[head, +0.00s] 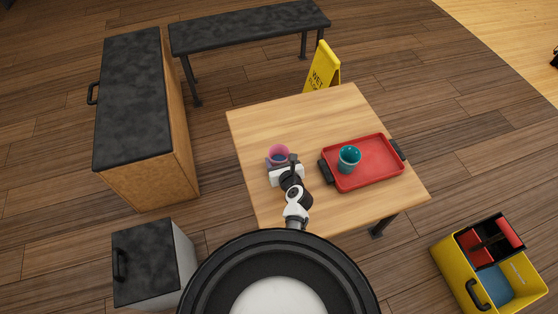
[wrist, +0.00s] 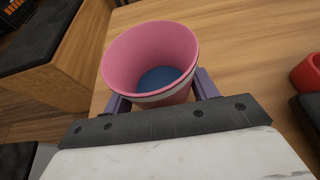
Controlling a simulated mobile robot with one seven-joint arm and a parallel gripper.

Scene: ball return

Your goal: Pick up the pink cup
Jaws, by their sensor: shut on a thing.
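The pink cup (head: 279,151) is at the left part of the wooden table (head: 290,106), with its open top facing up. In the wrist view the fingers of my gripper (wrist: 160,97) are partly hidden behind the cup. I cannot tell whether the cup touches the table.
A red tray (head: 376,172) with dark handles lies right of my gripper and holds a teal cup (head: 349,158). A yellow wet-floor sign (head: 322,68) stands behind the table. A black-topped cabinet (head: 135,100) is at left, and a yellow bin (head: 462,283) at lower right.

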